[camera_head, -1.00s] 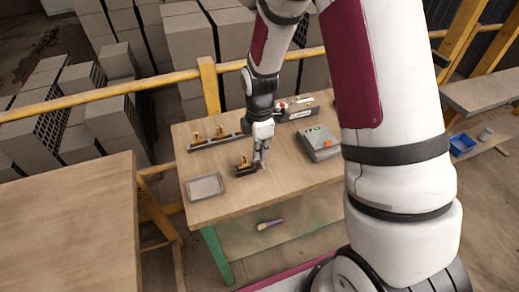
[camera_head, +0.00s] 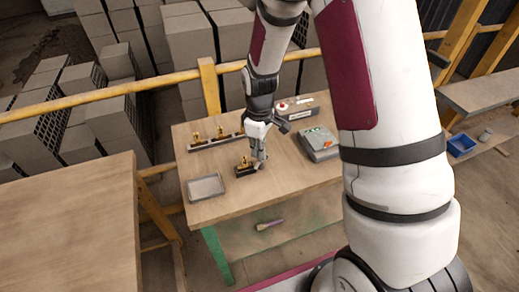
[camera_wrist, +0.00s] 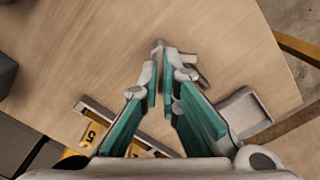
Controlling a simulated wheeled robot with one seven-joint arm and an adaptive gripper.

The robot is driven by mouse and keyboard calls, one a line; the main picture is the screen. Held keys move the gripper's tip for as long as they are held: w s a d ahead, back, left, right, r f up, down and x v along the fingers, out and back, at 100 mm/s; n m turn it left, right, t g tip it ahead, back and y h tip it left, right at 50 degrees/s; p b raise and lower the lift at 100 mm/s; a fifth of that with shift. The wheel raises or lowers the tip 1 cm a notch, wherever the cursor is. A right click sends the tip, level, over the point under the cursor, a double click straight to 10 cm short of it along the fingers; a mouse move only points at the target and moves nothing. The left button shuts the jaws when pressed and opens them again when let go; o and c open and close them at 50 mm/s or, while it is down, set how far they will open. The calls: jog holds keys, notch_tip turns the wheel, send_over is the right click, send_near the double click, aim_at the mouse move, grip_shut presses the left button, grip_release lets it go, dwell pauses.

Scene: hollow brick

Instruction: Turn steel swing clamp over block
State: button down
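A small dark block with a brass-coloured fitting (camera_head: 245,166) stands on the wooden table (camera_head: 215,210). My gripper (camera_head: 261,156) is down at its right side, close to the tabletop. In the wrist view, the teal fingers of my gripper (camera_wrist: 164,80) point at the wood with a narrow gap between the tips. Small grey steel parts, seemingly of the swing clamp (camera_wrist: 194,63), show just beyond and beside the tips. The fingers hide much of the clamp and block, so I cannot tell whether they grip it.
A rail with yellow fittings (camera_head: 216,143) lies behind the block. A shallow grey tray (camera_head: 206,187) is at front left. A grey device (camera_head: 320,145) and a box with a red button (camera_head: 296,108) stand to the right. The front middle of the table is clear.

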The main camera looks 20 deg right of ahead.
jog(key=m, duration=0.4)
jog(key=shift+d+m, duration=0.1)
jog(key=shift+m, duration=0.2)
jog(key=m, duration=0.4)
jog(key=shift+m, duration=0.3)
jog(key=c, duration=1.8)
grip_release()
notch_tip(320, 180, up, 12)
